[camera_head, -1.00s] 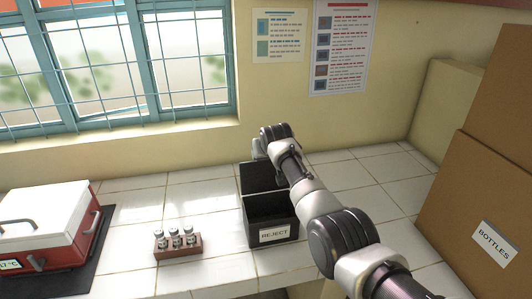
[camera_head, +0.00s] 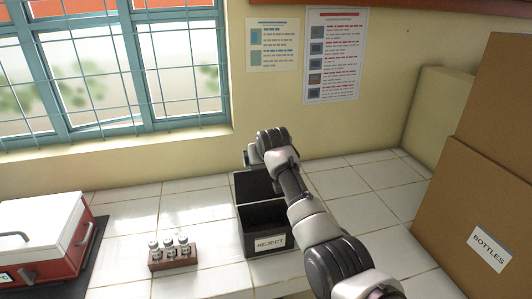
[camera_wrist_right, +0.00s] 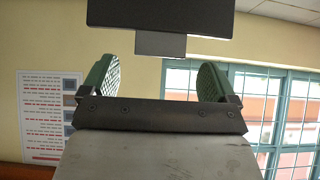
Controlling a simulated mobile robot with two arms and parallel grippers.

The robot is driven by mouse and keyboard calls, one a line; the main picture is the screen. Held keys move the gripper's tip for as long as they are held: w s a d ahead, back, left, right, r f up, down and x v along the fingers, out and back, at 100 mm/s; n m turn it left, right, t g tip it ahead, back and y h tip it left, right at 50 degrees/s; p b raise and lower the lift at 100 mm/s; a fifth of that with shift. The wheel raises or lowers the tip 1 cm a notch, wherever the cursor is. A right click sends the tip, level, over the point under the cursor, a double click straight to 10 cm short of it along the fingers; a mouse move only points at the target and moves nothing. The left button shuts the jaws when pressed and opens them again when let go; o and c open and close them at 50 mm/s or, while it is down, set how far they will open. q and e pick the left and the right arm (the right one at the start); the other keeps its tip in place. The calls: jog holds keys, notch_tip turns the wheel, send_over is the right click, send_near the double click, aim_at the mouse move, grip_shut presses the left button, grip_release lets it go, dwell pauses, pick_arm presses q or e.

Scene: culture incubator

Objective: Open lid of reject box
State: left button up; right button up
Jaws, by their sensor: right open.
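The reject box (camera_head: 248,240) is a black open-topped bin with a white REJECT label, on the tiled counter in the head view. Its black lid (camera_head: 250,186) stands raised at the box's back edge, and the inside shows. My right gripper (camera_head: 252,158) is just above the lid; its fingers are hard to make out there. In the right wrist view the gripper (camera_wrist_right: 155,72) is open, with two green-padded fingers spread and nothing between them. A dark panel with a small tab, apparently the lid (camera_wrist_right: 160,18), is just beyond the fingertips, seemingly apart from them. My left gripper is not in view.
A wooden rack (camera_head: 172,258) with several small vials stands left of the box. A red and white incubator (camera_head: 48,240) on a dark mat is at the far left. A large brown BOTTLES box (camera_head: 470,200) fills the right side. Bare counter lies between.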

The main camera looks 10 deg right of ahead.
jog(key=b+v, duration=0.1)
jog(key=v, duration=0.6)
jog(key=shift+b, duration=0.3)
jog(key=shift+s+r, duration=0.15)
